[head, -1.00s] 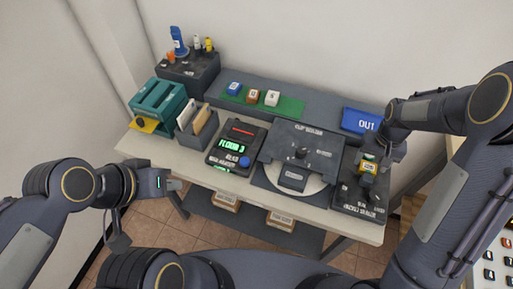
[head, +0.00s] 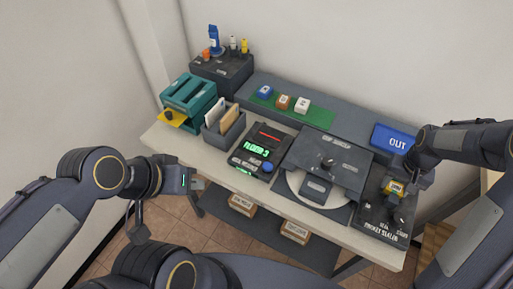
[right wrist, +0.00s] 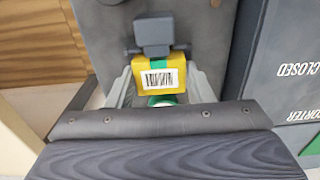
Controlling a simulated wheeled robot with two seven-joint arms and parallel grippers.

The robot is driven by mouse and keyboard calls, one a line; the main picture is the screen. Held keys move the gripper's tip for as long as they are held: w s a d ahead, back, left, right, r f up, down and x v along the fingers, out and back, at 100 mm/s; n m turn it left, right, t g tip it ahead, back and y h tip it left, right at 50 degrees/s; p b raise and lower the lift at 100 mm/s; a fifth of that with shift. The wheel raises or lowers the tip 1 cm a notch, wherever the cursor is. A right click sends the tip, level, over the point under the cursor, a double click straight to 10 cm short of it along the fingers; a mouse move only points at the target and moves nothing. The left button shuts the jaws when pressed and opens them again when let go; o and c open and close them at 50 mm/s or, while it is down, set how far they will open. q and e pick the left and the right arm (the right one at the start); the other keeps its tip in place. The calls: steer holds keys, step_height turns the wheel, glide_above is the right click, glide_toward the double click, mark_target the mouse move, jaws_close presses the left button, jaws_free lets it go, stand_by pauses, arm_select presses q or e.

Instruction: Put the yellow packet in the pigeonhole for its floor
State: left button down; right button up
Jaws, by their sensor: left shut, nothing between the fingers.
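The yellow packet (head: 392,187) is at the dark sealer plate (head: 380,220) on the right of the bench. In the right wrist view the packet (right wrist: 148,78) shows a white barcode label and a green band, beside a dark block. My right gripper (right wrist: 160,78) has its fingers against both sides of the packet and looks shut on it. My left gripper (head: 188,181) is shut and empty, in front of the bench's left part. A black device (head: 260,152) has green lettering that reads like FLOOR 3. I cannot make out the pigeonholes.
A dark turntable-like station (head: 325,165) stands beside the sealer. A blue OUT tray (head: 394,139) is behind it. A teal unit (head: 190,95), an envelope holder (head: 224,127) and a green mat (head: 318,115) with small blocks are further left. Boxes (head: 295,231) sit on the lower shelf.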

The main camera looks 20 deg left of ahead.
steer(key=shift+r+p, duration=1.75)
steer(key=shift+r, duration=0.55)
steer(key=shift+c, duration=0.4)
steer(key=shift+f, duration=0.1)
